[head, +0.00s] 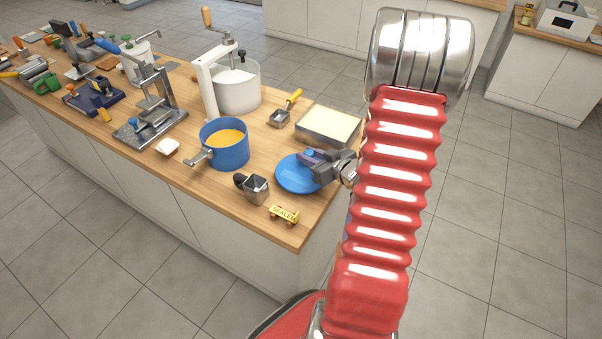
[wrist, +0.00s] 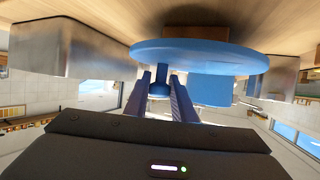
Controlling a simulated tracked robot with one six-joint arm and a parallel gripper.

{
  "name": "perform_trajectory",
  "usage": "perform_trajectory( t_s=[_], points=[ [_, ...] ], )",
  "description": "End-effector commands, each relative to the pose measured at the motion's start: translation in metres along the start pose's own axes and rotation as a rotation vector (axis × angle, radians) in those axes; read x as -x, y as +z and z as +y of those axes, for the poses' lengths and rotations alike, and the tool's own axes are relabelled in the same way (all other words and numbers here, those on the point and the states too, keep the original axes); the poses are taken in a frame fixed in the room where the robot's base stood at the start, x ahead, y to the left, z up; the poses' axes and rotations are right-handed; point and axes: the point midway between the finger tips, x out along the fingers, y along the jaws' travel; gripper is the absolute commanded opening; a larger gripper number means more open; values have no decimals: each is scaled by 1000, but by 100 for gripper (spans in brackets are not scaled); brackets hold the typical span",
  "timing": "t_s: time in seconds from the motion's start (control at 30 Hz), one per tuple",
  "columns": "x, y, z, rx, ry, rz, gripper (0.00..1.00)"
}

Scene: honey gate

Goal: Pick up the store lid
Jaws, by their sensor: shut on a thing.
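The store lid is a flat blue disc (head: 297,176) at the right end of the wooden counter. In the wrist view, which looks upside down, the lid (wrist: 215,53) spans the top middle, with its blue knob (wrist: 160,82) pointing toward my gripper. My gripper (head: 314,156) reaches in from the right over the lid. In the wrist view its two purple fingers (wrist: 161,88) are shut on the knob, one on each side. I cannot tell whether the lid touches the counter or is slightly raised.
A blue pot of yellow liquid (head: 226,145) stands left of the lid. A metal tray (head: 328,125) is behind it. A small metal jug (head: 255,188) and a yellow sign (head: 284,214) are in front. Several tools crowd the counter's far left.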

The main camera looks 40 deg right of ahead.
Motion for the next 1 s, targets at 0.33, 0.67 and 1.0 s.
perform_trajectory(
  t_s=[0.33, 0.67, 1.0],
  points=[
    [0, 0, 0, 0, 0, 1, 0],
    [2, -5, 0, 0, 0, 1, 0],
    [15, -37, 0, 5, 0, 3, 0]
  ],
)
